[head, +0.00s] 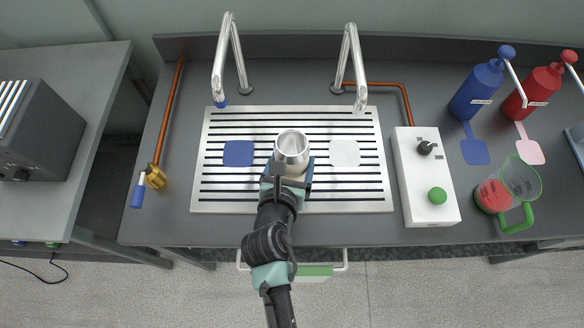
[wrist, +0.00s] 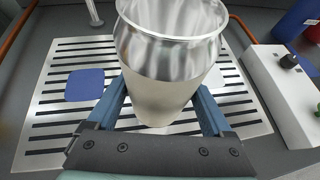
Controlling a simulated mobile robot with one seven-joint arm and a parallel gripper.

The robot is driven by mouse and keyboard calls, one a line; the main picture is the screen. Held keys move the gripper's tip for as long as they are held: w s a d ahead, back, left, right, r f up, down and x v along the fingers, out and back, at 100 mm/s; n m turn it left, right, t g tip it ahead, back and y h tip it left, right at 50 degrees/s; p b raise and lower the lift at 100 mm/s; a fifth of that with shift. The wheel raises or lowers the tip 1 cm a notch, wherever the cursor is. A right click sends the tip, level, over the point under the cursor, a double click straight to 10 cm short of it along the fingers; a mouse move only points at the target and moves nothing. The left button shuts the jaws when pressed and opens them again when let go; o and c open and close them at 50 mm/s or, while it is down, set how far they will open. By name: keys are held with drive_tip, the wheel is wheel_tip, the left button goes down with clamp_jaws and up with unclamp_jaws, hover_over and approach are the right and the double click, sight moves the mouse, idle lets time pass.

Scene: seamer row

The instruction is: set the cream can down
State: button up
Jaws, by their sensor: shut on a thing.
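The cream can (head: 291,150) is an open-topped silvery can with a cream lower part, upright in the head view. In the wrist view the can (wrist: 165,90) fills the upper middle, its lower part between the two blue fingers. My gripper (head: 290,168) is shut on it. The can is over the slotted metal grate (head: 228,187), between a blue square pad (head: 238,153) on the left and a white square pad (head: 344,153) on the right. I cannot tell if its base touches the grate. Its underside is hidden.
Two chrome spouts (head: 228,60) (head: 351,65) rise behind the grate. A white control box (head: 424,180) with a green button stands right. A green-handled jug (head: 510,187), blue bottle (head: 480,90) and red bottle (head: 538,88) are farther right. A brass-valved copper pipe (head: 168,115) runs left.

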drive_tip(key=shift+f+b, duration=0.65)
drive_tip(key=shift+f, duration=2.1)
drive_tip(key=shift+f, duration=0.2)
drive_tip(key=o, duration=1.3)
drive_tip(key=shift+r, duration=0.1)
